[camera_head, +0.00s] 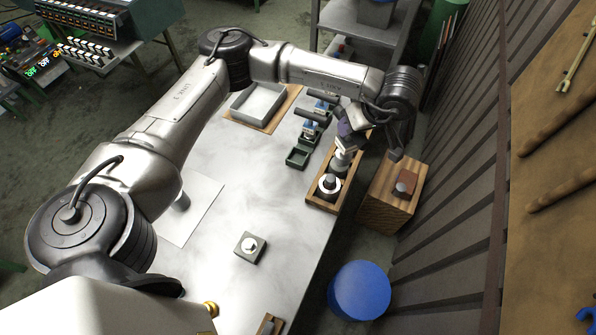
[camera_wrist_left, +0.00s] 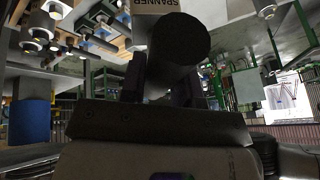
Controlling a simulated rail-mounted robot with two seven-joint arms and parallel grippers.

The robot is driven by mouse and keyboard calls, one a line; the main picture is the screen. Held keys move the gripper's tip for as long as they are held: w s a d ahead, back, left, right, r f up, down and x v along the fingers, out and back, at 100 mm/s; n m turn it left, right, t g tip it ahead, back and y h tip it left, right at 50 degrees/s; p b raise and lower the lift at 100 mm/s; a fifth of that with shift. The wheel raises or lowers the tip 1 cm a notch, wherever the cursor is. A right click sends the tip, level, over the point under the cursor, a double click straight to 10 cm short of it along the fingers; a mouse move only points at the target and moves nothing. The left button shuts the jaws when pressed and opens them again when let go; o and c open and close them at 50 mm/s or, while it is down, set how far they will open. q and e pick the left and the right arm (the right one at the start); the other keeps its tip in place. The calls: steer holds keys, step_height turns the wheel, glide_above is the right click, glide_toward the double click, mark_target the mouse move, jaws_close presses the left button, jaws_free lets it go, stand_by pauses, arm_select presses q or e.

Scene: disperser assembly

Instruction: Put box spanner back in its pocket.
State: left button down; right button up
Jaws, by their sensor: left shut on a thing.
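My left gripper (camera_wrist_left: 160,78) is shut on a dark, round-ended cylinder, the box spanner (camera_wrist_left: 182,38), seen nearly end-on in the left wrist view. A pale plate lettered SPANNER (camera_wrist_left: 165,6) shows just behind it, partly cut off by the frame's edge. In the head view the left gripper (camera_head: 352,122) is over the far end of the long wooden tray (camera_head: 322,205), at the table's right edge. The arm and hand hide much of the spanner there. I cannot tell which pocket is the spanner's. My right gripper is not in view.
Grey round parts (camera_head: 329,186) stand in the wooden tray. Dark-handled tools (camera_head: 311,115) and a small green tray (camera_head: 298,157) are left of it. A wooden block stand (camera_head: 393,205) and blue stool (camera_head: 360,290) are beyond the table's right edge. The table's middle is mostly clear.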

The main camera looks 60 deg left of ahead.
arm_select(q)
steer(key=s+a+f+n+g+h+b, duration=0.2)
steer(key=a+f+n+b, duration=0.5)
steer(key=a+f, duration=1.2)
steer(key=shift+s+f+n+g+b, duration=0.45)
steer(key=shift+s+f, duration=0.3)
steer(key=shift+f, duration=1.4)
steer(key=c, duration=0.8)
jaws_free()
steer(key=shift+c, duration=0.2)
steer(key=v, duration=1.2)
